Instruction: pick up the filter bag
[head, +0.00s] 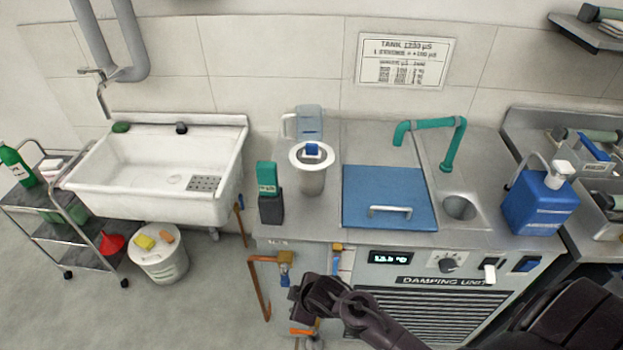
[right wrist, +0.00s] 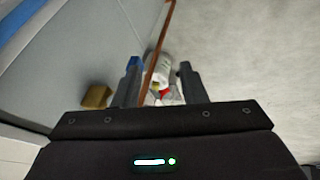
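A pale round rim with a blue tab (head: 312,150) tops a grey, tapering cup-like body on the left of the steel counter. It looks like the filter bag, but I cannot tell bag from holder. My right gripper (head: 308,296) is in front of the unit, below the counter edge and apart from that item. In the right wrist view its two fingers (right wrist: 158,82) are spread with nothing between them. The bag does not show clearly in that view. My left gripper is not in view.
A copper pipe (head: 260,290) and valves line the unit's front left.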

